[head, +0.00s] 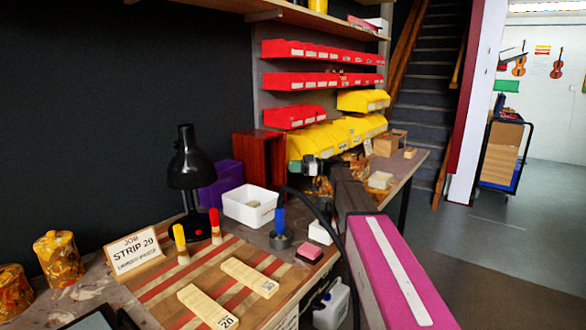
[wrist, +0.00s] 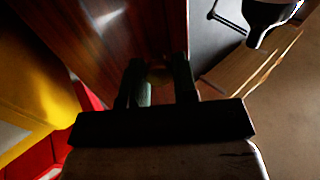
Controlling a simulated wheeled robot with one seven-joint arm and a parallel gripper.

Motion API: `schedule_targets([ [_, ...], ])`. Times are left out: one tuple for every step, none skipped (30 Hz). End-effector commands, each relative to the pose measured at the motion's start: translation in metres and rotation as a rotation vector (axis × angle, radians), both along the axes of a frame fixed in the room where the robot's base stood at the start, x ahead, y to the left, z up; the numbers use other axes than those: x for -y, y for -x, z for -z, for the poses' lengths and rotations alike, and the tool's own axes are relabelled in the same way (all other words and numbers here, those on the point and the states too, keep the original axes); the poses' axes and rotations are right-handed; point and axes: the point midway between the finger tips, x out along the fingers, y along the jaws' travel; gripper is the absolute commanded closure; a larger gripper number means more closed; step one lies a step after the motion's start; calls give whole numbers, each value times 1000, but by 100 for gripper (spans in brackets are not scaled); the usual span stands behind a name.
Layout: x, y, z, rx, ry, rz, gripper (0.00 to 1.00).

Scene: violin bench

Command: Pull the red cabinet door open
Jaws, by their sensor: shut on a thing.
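The red-brown wooden cabinet (head: 258,160) stands at the back of the bench, left of the yellow bins. Its glossy red-brown panel (wrist: 125,35) fills the upper middle of the wrist view. My gripper (head: 308,166) is beside the cabinet's right side in the head view. In the wrist view my gripper's two fingers (wrist: 158,82) are closed on a small round brass-coloured knob (wrist: 160,75) at the panel. The fingers hide much of the knob. I cannot tell whether the door stands ajar.
A purple box (head: 220,183), black lamp (head: 188,180) and white bin (head: 250,205) stand left of and in front of the cabinet. Yellow bins (head: 345,130) are close behind my gripper. A striped board (head: 215,270) with wooden strips lies at the front.

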Motion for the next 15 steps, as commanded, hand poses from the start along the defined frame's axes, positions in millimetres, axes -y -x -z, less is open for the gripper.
schedule_targets([
  [0,0,0,0,1,-1,100],
  [0,0,0,0,1,-1,100],
  [0,0,0,0,1,0,100],
  [0,0,0,0,1,0,100],
  [0,0,0,0,1,0,100],
  [0,0,0,0,1,0,100],
  [0,0,0,0,1,0,67],
  [0,0,0,0,1,0,57],
  [0,0,0,0,1,0,48],
  [0,0,0,0,1,0,48],
  [0,0,0,0,1,0,48],
  [0,0,0,0,1,0,48],
  [0,0,0,0,0,1,48],
  [0,0,0,0,0,1,48],
  [0,0,0,0,0,1,48],
])
